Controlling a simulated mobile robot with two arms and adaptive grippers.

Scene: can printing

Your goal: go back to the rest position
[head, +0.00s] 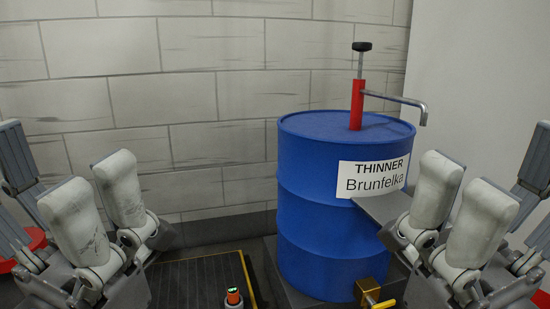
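My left gripper (98,195) is at the lower left, its two pale finger pads apart with nothing between them. My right gripper (462,205) is at the lower right, its pads also apart and empty. It stands in front of the right side of a blue drum (320,240), hiding part of it; I cannot tell whether they touch. The lower parts of both grippers are cut off by the bottom edge.
The drum has a label reading THINNER Brunfelka, a red hand pump (357,103) with a bent spout, and a brass tap (368,290). A dark mat (197,284) and a small orange-topped item (233,297) lie left of it. A block wall (190,75) closes the back.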

